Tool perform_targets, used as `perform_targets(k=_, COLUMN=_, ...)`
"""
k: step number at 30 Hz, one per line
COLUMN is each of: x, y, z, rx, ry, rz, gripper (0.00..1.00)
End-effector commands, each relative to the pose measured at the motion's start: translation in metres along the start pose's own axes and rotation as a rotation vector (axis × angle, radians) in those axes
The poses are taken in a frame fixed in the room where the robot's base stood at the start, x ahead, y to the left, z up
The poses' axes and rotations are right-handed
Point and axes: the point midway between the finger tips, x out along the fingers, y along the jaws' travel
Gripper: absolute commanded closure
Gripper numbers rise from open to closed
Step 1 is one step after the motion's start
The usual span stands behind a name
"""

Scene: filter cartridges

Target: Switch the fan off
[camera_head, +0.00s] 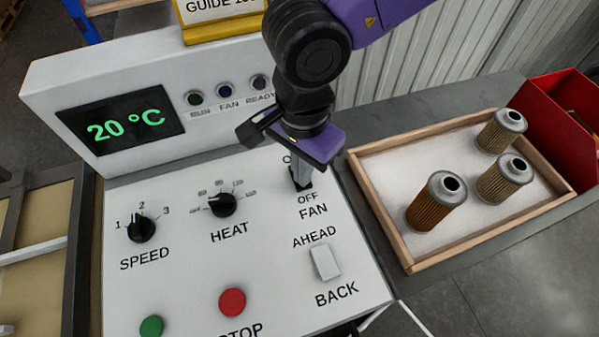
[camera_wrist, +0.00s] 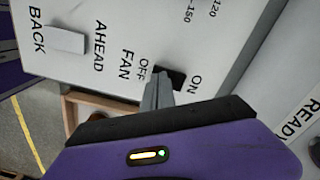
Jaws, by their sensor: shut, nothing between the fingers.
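The fan switch (camera_head: 301,184) is a black rocker on the white control panel (camera_head: 180,285), between its ON and OFF labels and above the word FAN. It also shows in the wrist view (camera_wrist: 172,77), partly covered by my fingers. My gripper (camera_head: 299,180) is shut and empty, pointing down with its fingertips at the switch. In the wrist view the fingertips (camera_wrist: 153,100) lie over the OFF side. I cannot tell whether they touch it or which way the rocker is tilted. The FAN lamp (camera_head: 225,90) looks dark blue.
The panel also has a SPEED knob (camera_head: 141,228), a HEAT knob (camera_head: 222,205), an AHEAD/BACK switch (camera_head: 326,262), a red button (camera_head: 232,302) and a green button (camera_head: 151,327). A wooden tray (camera_head: 405,250) with three filter cartridges stands at the right, beside a red bin (camera_head: 550,120).

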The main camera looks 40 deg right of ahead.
Motion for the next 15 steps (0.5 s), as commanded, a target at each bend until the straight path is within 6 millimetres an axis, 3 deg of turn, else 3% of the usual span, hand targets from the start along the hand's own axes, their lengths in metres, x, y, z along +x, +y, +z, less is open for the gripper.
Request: perform_targets(k=15, x=-0.037, y=0.0, z=0.0, rx=0.0, ry=0.0, rz=0.0, gripper=1.0)
